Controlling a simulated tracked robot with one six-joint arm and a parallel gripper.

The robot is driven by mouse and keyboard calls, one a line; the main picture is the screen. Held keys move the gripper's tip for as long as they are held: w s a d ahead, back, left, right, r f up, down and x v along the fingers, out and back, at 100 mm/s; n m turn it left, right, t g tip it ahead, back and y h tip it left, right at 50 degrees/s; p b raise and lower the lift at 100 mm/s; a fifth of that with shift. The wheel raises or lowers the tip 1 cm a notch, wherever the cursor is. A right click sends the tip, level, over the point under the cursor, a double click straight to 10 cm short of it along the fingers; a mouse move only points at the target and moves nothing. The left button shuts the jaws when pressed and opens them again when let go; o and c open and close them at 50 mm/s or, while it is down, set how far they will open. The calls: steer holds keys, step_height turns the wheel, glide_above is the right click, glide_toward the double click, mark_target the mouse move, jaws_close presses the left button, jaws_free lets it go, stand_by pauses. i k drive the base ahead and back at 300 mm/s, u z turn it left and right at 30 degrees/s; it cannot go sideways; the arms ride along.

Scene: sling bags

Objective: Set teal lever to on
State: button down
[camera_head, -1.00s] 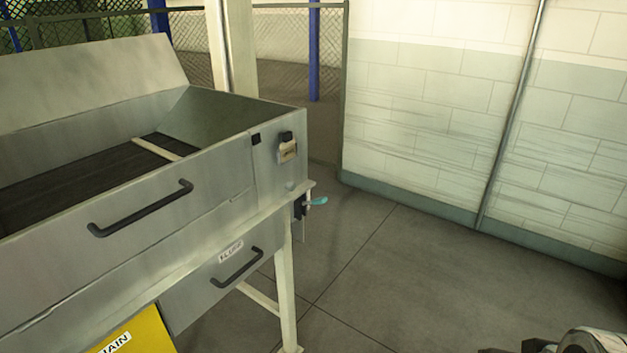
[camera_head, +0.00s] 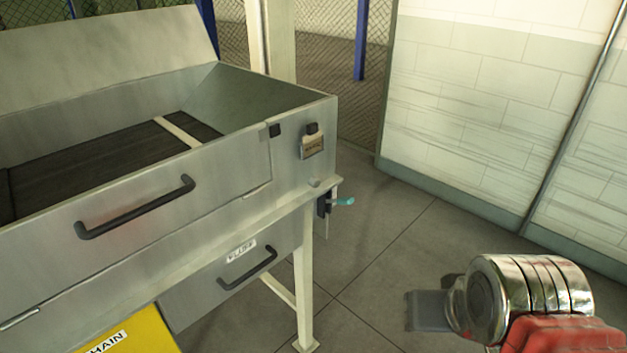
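The teal lever (camera_head: 344,201) sticks out to the right from a dark mount (camera_head: 323,204) at the right end of the grey metal machine (camera_head: 225,167), just below its rim ledge. The lever looks roughly level; no on or off marking is legible. My arm shows at the lower right, with a silver ribbed part and a red part. The grey flat piece at its left end (camera_head: 431,311) may be part of my gripper, apart from the lever and nearer to me. Its fingers cannot be made out.
The machine has a black front handle (camera_head: 135,208) and a lower drawer with another handle (camera_head: 249,268). A pale leg (camera_head: 304,285) stands under its right end. A yellow panel (camera_head: 130,335) is at the lower left. Open floor (camera_head: 395,255) lies between machine and block wall (camera_head: 490,110).

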mark_target(342, 201)
steer(key=u, duration=0.4)
steer(key=i, duration=0.55)
steer(key=u, duration=0.6)
steer(key=i, duration=0.75)
